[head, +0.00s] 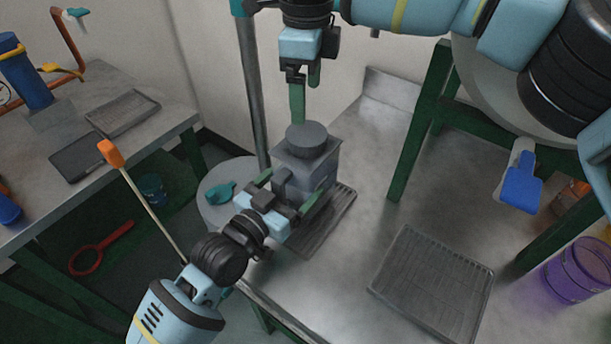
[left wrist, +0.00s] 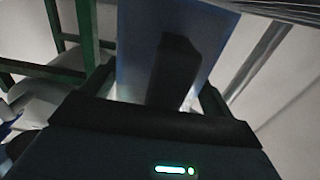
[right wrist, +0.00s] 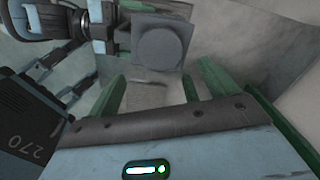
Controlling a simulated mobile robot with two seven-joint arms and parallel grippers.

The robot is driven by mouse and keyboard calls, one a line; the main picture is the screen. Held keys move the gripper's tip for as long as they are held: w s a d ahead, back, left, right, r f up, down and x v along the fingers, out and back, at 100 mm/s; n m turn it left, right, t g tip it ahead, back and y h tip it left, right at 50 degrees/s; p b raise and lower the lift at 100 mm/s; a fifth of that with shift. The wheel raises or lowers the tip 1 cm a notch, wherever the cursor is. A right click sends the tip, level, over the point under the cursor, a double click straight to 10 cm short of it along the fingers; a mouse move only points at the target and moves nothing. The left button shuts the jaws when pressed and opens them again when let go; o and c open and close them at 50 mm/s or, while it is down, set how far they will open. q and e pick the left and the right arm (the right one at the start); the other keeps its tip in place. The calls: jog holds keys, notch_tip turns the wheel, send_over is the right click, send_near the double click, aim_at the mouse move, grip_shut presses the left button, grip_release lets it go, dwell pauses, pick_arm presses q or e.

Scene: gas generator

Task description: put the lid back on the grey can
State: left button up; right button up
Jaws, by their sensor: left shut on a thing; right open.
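The grey can (head: 312,166) is a boxy grey container standing upright over a dark ribbed tray on the metal bench. A dark round lid (head: 306,138) is on its top; I cannot tell how firmly it is seated. The lid also shows in the right wrist view (right wrist: 158,48). My left gripper (head: 290,198) is shut on the can from its near side. The can's wall (left wrist: 140,45) fills the middle of the left wrist view. My right gripper (head: 299,100) is open, pointing down just above and behind the lid, apart from it.
The ribbed tray (head: 340,212) lies under the can. Another ribbed tray (head: 434,284) lies empty at the right. A metal post (head: 252,90) stands behind left. A teal object (head: 220,193) rests on a round stool at the left. The bench between the trays is clear.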

aim_at(307, 133)
jog(key=shift+f, duration=0.1)
jog(key=shift+f, duration=3.9)
jog(key=c, duration=1.1)
jog(key=o, duration=1.2)
jog(key=shift+c, duration=0.2)
notch_tip(307, 133, up, 12)
